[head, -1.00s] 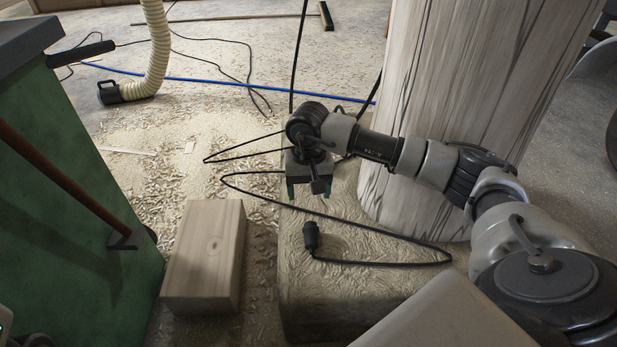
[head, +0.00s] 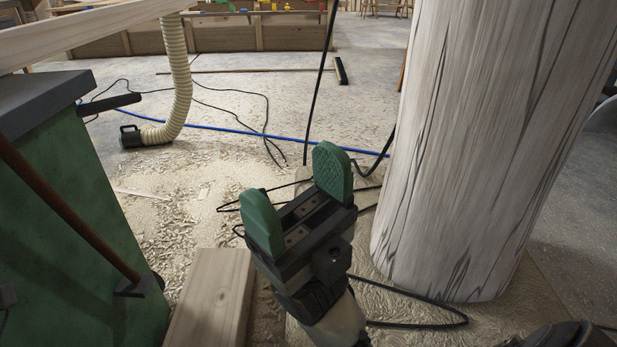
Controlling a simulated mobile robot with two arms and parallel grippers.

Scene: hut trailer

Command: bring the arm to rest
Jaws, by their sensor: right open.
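My right gripper (head: 298,205) is raised in front of the camera with its two green finger pads pointing up and away. The pads stand wide apart with nothing between them, so it is open and empty. My right arm comes up from the bottom of the view below it. The gripper hides part of the floor and of the black cable (head: 425,307) behind it. My left gripper is not in view.
A thick pale wooden column (head: 470,150) stands close on the right. A green cabinet (head: 80,220) is on the left, with a wood block (head: 212,300) beside it.

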